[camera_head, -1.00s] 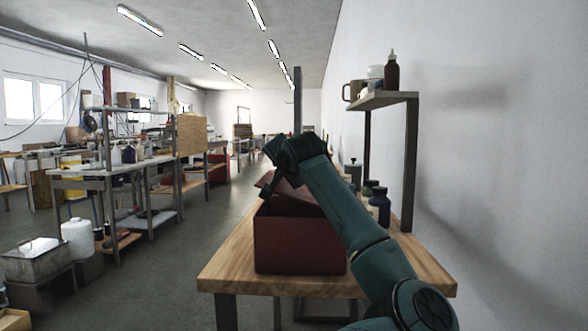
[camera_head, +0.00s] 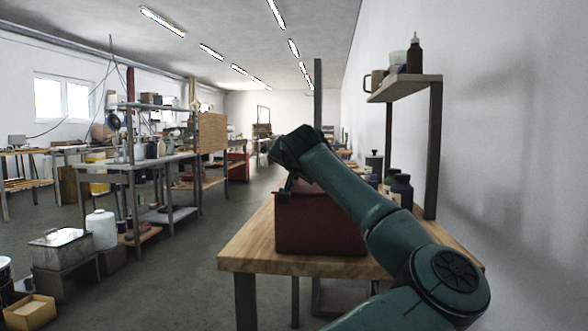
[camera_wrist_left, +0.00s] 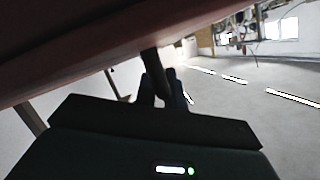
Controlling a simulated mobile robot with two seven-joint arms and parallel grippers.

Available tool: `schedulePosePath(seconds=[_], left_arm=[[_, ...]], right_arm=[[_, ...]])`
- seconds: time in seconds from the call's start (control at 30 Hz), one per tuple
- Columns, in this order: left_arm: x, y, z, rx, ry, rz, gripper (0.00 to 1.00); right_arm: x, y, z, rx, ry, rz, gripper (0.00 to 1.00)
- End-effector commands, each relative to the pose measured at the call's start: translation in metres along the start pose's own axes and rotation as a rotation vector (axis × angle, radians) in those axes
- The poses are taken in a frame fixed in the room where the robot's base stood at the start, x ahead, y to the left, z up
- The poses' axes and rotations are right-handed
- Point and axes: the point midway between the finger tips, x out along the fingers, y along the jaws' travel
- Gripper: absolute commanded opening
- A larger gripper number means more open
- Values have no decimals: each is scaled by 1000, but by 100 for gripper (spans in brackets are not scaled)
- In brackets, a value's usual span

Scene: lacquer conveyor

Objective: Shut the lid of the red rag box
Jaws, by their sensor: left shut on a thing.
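The red rag box (camera_head: 318,228) stands on the wooden table, its front wall in plain view. Its top is largely hidden behind my left arm, so I cannot tell whether the lid is fully down. My left gripper (camera_head: 284,188) is at the box's upper left edge, its fingers small and dark there. In the left wrist view, the gripper (camera_wrist_left: 164,92) is shut on a dark handle-like bar (camera_wrist_left: 152,62) beside a broad red surface (camera_wrist_left: 75,52), which is part of the box or its lid. My right gripper is not in view.
The wooden table (camera_head: 250,252) has dark bottles (camera_head: 402,190) behind the box on the right. A wall shelf (camera_head: 408,88) on a dark post holds a bottle and mugs. The white wall is close on the right. Open floor (camera_head: 190,255) lies left of the table.

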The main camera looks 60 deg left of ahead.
Motion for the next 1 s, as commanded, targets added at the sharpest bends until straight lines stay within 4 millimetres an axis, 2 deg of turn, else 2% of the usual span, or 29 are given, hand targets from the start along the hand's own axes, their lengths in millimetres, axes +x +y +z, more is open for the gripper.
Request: schedulePosePath(seconds=[0.03, 0.13, 0.17, 0.4, 0.63, 0.77, 0.87, 1.0], left_arm=[[3, 4, 9, -1, -21, 8, 0], [4, 4, 10, 0, -23, 9, 0], [4, 4, 10, 1, -24, 9, 13], [4, 4, 9, 3, -21, 9, 32], [3, 5, 7, 4, -18, 12, 32], [-5, 6, 6, 4, -16, 13, 32], [-20, 5, 5, 2, -14, 11, 32], [-52, 3, 4, 0, -11, 7, 32]], right_arm=[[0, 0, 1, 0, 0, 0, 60], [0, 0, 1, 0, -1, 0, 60], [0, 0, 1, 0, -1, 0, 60], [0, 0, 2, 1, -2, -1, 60], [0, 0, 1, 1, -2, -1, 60], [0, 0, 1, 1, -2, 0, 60], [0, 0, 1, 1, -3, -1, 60], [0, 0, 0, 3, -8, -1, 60]])
